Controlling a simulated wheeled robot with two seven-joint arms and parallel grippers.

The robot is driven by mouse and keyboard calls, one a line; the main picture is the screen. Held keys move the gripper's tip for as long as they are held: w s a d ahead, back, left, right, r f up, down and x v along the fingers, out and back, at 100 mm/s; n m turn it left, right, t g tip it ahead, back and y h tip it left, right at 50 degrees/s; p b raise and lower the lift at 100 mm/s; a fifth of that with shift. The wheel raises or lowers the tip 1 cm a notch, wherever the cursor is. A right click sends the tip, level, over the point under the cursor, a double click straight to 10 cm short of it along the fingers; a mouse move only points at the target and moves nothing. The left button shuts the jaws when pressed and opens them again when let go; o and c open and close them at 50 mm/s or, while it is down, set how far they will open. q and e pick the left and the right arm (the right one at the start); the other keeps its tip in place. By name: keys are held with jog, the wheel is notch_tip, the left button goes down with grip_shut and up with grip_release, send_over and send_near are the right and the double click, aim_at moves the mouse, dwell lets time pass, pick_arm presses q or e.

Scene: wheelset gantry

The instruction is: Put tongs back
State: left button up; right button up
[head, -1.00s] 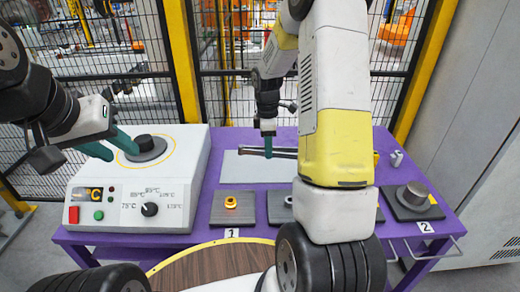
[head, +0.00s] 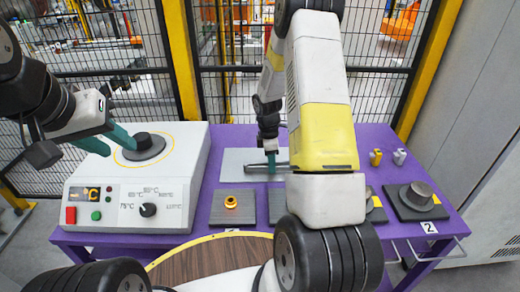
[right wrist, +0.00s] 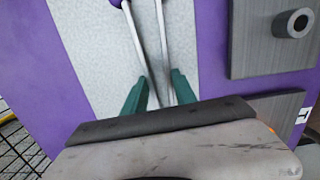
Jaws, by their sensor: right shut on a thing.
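In the head view my right gripper (head: 272,162) is low over the mat. I cannot tell whether the tongs touch the mat. My left gripper (head: 108,142) is open and empty, beside the dark round piece (head: 144,142) on the white heater.
The white heater box (head: 130,205) with knob and buttons fills the table's left side. Small yellow (head: 376,157) and grey (head: 399,156) pieces stand at right. A mesh fence stands behind.

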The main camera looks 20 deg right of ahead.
jog(key=o, duration=0.6)
jog(key=shift+r, duration=0.1)
notch_tip(320, 180, up, 19)
jog(key=s+a+m+t, duration=0.1)
jog(key=s+a+m, duration=0.2)
jog(key=s+a+r+m+t+y, duration=0.1)
jog(key=s+a+r+m, duration=0.1)
jog(key=s+r+m, duration=0.2)
jog(key=s+a+r+m+t+y, duration=0.1)
jog(key=s+r+m, duration=0.3)
jog(key=s, duration=0.6)
jog(key=s+a+r+m+t+y, duration=0.1)
jog(key=s+a+r+m+t, duration=0.2)
jog(key=s+r, duration=0.3)
jog(key=shift+s+a+m, duration=0.4)
jog(key=shift+a+m, duration=0.05)
jog(key=shift+m, duration=0.15)
